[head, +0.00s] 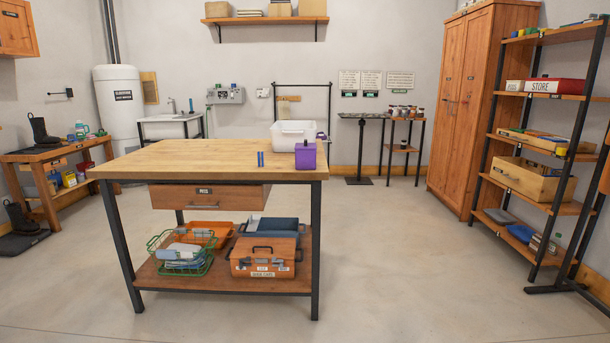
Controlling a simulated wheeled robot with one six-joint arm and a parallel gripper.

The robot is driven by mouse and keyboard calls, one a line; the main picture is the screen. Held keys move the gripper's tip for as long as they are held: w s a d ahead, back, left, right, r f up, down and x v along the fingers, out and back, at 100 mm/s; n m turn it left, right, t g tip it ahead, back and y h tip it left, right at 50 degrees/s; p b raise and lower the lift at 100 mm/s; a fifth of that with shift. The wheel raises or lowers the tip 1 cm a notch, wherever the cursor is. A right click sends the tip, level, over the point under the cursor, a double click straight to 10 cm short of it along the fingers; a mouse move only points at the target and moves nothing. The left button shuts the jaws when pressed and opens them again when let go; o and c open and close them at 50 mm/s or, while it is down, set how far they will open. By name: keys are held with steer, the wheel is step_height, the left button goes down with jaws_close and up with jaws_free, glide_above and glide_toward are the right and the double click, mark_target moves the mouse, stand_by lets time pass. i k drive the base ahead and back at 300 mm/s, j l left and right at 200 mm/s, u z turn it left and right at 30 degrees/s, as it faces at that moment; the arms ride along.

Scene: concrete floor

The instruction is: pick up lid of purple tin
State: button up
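A small purple tin (305,157) stands upright near the front right corner of the wooden worktable (200,155). Its top has a short raised part in the middle, which looks like a lid with a knob. The lid appears to sit on the tin, but the seam is too small to make out. My gripper does not show in the head view.
A white tub (294,136) stands behind the tin, and two small blue strips (260,159) are to its left. The table has a drawer (208,196) and a lower shelf with baskets and a toolbox (264,258). Open floor (400,270) lies to the right.

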mark_target(306, 146)
steer(key=i+j, duration=0.1)
steer(key=i, duration=2.75)
steer(key=l+z, duration=0.05)
steer(key=l, duration=0.05)
